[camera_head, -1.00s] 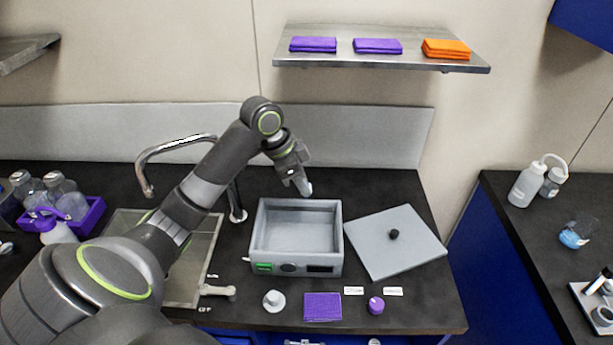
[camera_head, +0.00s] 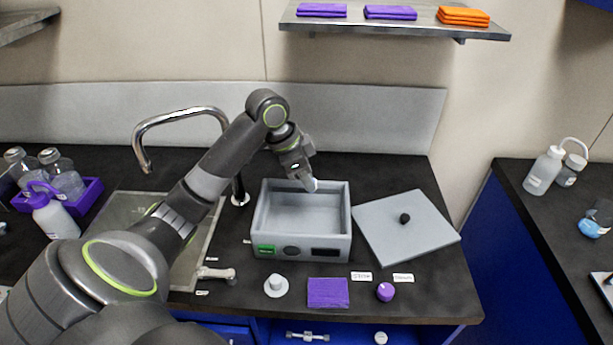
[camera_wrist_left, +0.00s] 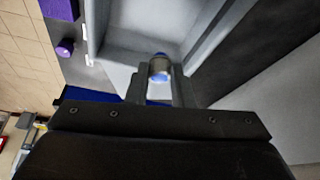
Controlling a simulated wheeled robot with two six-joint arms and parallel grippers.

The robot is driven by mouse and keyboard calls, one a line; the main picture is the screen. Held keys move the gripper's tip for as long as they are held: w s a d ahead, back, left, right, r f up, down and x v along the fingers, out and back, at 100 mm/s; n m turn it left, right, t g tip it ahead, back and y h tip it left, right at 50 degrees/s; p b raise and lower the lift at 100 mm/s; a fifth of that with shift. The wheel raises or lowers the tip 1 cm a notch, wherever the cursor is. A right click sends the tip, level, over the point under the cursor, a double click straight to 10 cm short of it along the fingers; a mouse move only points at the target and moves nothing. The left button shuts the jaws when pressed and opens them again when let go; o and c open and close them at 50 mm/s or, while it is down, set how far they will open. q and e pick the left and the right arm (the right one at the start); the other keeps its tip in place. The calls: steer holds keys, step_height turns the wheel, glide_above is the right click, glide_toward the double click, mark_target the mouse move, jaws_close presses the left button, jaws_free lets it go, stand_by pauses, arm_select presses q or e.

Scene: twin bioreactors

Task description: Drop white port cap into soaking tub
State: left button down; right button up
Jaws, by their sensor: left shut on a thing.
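The soaking tub (camera_head: 270,236) is an open grey box with a green display on its front, standing on the dark counter. Its inside looks empty. My left gripper (camera_head: 308,183) comes in from the left and points down over the back part of the tub. It is shut on a small whitish piece, which I take for the white port cap (camera_head: 313,185). In the left wrist view the cap (camera_wrist_left: 159,68) shows pale with blue ends between the fingers, above the grey tub (camera_wrist_left: 120,78). The fingers hide part of it. My right gripper is not in view.
The tub's lid (camera_head: 405,228) lies flat to the right. In front are a grey flanged piece (camera_head: 276,288), a purple cloth (camera_head: 327,293) and a purple cap (camera_head: 385,292). A faucet (camera_head: 180,117) and sink (camera_head: 140,225) are left, a shelf (camera_head: 400,26) above.

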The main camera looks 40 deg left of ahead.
arm_select(q)
steer(key=c, duration=1.2)
jaws_free()
steer(key=b+v, duration=0.1)
steer(key=v, duration=1.6)
steer(key=shift+s+a+r, duration=0.15)
